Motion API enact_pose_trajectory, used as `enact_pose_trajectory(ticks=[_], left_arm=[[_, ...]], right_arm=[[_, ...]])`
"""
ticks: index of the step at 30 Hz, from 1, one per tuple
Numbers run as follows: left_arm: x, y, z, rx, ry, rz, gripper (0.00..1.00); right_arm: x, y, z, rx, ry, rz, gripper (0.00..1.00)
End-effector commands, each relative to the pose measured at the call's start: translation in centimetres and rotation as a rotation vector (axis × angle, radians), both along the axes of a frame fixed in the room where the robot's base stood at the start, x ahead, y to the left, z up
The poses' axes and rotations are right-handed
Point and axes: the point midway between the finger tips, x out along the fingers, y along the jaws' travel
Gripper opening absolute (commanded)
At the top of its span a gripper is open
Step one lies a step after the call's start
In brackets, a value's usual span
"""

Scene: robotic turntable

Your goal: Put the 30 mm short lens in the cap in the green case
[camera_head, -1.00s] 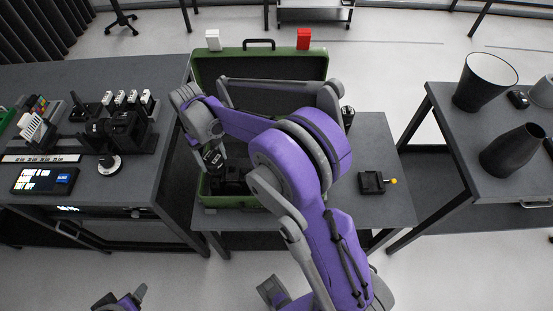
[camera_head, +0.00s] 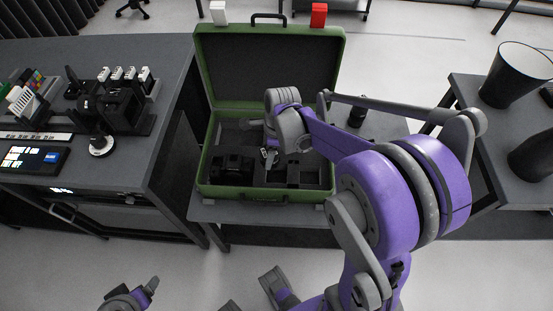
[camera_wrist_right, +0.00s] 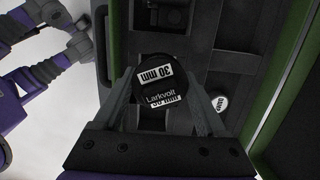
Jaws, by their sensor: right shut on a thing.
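The green case (camera_head: 200,165) stands open on the middle table, with a dark insert of recesses (camera_head: 305,172) inside. My right gripper (camera_wrist_right: 163,88) is shut on a black lens (camera_wrist_right: 158,84); its round end reads "30 mm" and "Larkvolt". The wrist view shows the lens between both fingers, above the insert. In the head view, my right arm reaches over the case from the right, and its wrist hides part of the insert and most of the lens. My left gripper (camera_head: 143,292) is at the bottom left, away from the case; its opening is unclear.
A black camera-like object (camera_head: 233,168) sits in the case's left part. A small round white-topped item (camera_wrist_right: 219,103) lies in a recess beside the held lens. Another dark cylinder (camera_head: 357,117) stands right of the case. The left table (camera_head: 165,100) carries equipment.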

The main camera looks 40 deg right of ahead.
Motion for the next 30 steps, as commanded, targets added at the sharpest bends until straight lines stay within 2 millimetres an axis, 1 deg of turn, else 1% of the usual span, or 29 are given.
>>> enact_pose_trajectory(ticks=[1,3,6,9,13,22,26,30], left_arm=[[-0.1,0.0,-0.5,0.0,0.002,0.0,0.8],[-0.1,0.0,-0.9,0.0,0.003,0.0,0.8],[-0.1,0.0,-1.1,0.0,0.004,0.0,0.8],[-0.1,0.0,-1.2,0.0,0.004,0.0,0.8],[-0.1,0.0,-1.3,0.0,0.004,0.0,0.8],[-0.1,0.0,-1.3,0.0,0.004,0.0,0.8],[-0.1,0.0,-1.6,0.0,0.005,0.0,0.8],[-0.2,0.0,-2.4,0.0,0.007,0.0,0.8]], right_arm=[[-0.6,-0.4,-0.5,0.0,0.001,-0.089,0.0],[-1.0,-0.7,-0.8,-0.001,0.0,-0.198,0.0],[-1.4,-1.1,-1.0,-0.001,0.002,-0.309,0.0],[-1.6,-1.3,-1.1,0.0,0.002,-0.37,0.0],[-1.7,-1.4,-1.1,0.0,0.001,-0.394,0.0],[-1.7,-1.4,-1.1,0.003,-0.001,-0.392,0.0],[-1.7,-1.4,-1.5,0.002,0.0,-0.391,0.0],[-1.7,-1.4,-2.3,0.002,0.0,-0.391,0.0]])
